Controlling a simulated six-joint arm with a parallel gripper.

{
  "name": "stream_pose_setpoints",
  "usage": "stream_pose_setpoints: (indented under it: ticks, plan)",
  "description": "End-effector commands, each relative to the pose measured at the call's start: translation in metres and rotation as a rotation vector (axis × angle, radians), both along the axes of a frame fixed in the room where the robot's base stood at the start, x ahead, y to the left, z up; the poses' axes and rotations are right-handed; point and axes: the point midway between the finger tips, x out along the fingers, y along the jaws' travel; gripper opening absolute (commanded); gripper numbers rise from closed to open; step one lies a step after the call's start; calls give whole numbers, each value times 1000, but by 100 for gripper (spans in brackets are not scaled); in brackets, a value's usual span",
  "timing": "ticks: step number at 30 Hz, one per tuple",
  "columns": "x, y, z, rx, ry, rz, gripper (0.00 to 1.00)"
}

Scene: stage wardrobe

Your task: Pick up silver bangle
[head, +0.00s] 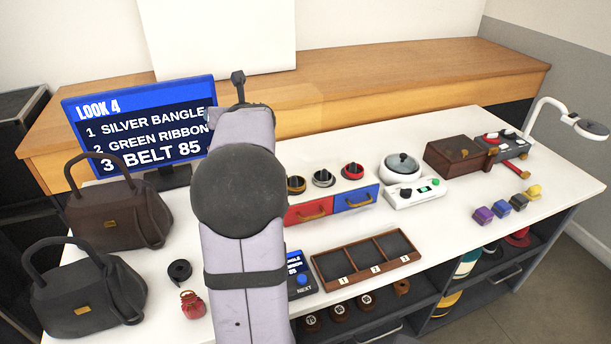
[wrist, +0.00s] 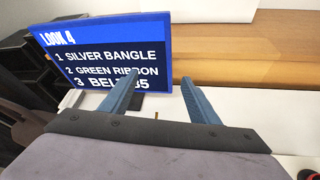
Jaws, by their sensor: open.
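The silver bangle (head: 323,178) appears to be the middle one of three rings on dark round stands, on top of a white box with a red and a blue drawer. A gold-coloured ring (head: 296,184) is left of it and a red ring (head: 352,170) right of it. My gripper (wrist: 161,78) is open and empty in the wrist view, with its two blue fingers apart in front of the screen (wrist: 100,55). In the head view my arm hides most of the gripper, which is left of the bangles. I cannot make out the silver bangle in the wrist view.
The screen (head: 140,125) reads "LOOK 4", silver bangle, green ribbon, belt 85. Brown (head: 115,208) and black (head: 85,292) handbags stand at left. A three-compartment tray (head: 366,259) lies at the front. A white steamer-like device (head: 402,168) and a brown box (head: 459,156) stand right of the drawers.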

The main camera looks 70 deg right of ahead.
Motion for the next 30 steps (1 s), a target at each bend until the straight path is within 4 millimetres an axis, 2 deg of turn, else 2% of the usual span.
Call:
stream_pose_setpoints:
  ticks: [1,6,9,11,14,18,24,30]
  plan:
    - [-40,-14,-13,33,11,-38,56]
    - [-144,-26,-53,137,17,-116,56]
    - [-192,-22,-70,191,4,-155,56]
    - [-217,-18,-81,213,-5,-175,56]
    - [-253,-15,-108,212,-7,-186,56]
    - [-271,-25,-133,119,30,-142,56]
    - [-285,-41,-158,-24,94,-79,56]
    - [-294,-53,-170,-129,144,-36,56]
